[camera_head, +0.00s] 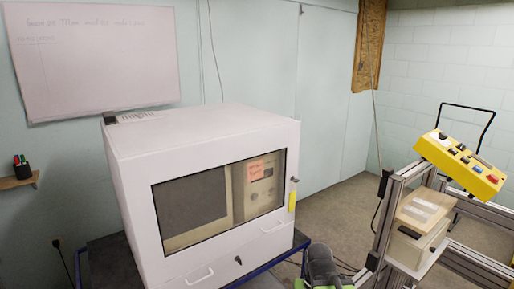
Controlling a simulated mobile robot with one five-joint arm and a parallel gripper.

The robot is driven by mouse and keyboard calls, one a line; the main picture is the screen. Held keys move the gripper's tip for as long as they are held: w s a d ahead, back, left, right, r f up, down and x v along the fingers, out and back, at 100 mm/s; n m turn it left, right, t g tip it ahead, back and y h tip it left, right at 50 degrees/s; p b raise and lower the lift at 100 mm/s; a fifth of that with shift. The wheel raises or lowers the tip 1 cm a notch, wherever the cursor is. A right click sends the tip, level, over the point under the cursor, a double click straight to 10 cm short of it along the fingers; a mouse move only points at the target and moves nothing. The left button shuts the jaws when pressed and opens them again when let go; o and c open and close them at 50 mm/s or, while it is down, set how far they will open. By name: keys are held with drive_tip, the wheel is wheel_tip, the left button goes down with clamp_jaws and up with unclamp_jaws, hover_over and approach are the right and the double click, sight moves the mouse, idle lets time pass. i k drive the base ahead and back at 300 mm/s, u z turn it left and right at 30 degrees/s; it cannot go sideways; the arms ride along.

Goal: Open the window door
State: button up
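The window door (219,204) is a dark-framed glass pane in the front of a large white cabinet (205,135). It looks shut, with its face flush with the cabinet front. Through the glass I see a dark screen and a beige panel with a dial and an orange note. A small metal latch (295,180) sits at the right edge of the front, above a yellow strip (292,201). Pale handles (200,277) and a black knob (238,261) are below the window. I cannot make out my gripper in this view.
The cabinet stands on a blue-edged table (105,265). A dark grey rounded shape (322,268) with green bits is at the bottom edge; I cannot tell what it is. At right is a metal frame with a yellow control box (462,165). Floor (345,215) between is clear.

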sight(139, 173)
drive_tip(key=u, duration=0.95)
drive_tip(key=k, duration=0.65)
drive_tip(key=u, duration=0.3)
drive_tip(key=i, duration=1)
drive_tip(key=u, duration=0.1)
